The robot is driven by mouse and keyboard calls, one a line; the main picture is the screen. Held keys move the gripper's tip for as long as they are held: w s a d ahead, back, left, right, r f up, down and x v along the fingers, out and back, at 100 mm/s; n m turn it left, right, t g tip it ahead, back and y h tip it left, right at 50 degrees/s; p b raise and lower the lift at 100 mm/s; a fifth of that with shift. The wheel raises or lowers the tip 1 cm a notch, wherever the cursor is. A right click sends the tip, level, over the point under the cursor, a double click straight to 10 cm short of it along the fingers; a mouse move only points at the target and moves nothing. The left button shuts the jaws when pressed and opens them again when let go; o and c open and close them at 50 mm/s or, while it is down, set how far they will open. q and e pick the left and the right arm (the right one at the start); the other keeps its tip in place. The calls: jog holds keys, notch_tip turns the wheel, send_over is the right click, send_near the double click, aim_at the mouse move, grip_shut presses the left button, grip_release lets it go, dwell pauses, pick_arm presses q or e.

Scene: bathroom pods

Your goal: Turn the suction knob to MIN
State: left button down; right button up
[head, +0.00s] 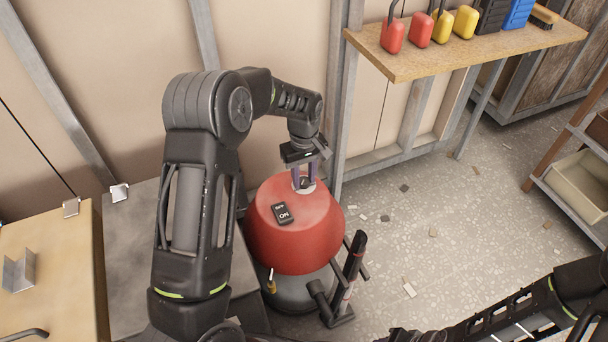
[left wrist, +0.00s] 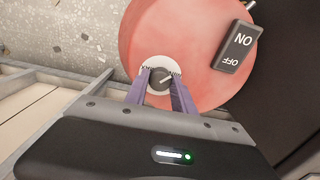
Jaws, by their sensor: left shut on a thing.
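The red vacuum (head: 297,235) stands on the floor in the middle of the head view. Its suction knob (left wrist: 159,80) is a small dark knob with a light pointer line on a white dial (left wrist: 175,65), on the red top. My left gripper (head: 304,186) comes down from above and is shut on the knob, one purple finger on each side. It also shows in the left wrist view (left wrist: 160,83). A black ON/OFF switch (head: 283,213) sits on the red top, apart from the gripper. My right gripper is not visible.
A black hose and wand (head: 355,257) stand at the vacuum's right side. A wooden shelf (head: 470,50) with red and yellow containers is at the upper right. A grey cabinet (head: 135,250) stands at left. Speckled floor is open to the right, with scattered chips.

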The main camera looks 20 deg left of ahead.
aim_at(304, 180)
pick_arm(q)
jog(key=shift+m, duration=1.6)
jog(key=c, duration=1.1)
grip_release()
jog(key=shift+o, duration=0.2)
notch_tip(304, 180, up, 8)
jog(key=shift+f+p, duration=0.1)
jog(key=shift+p, duration=0.55)
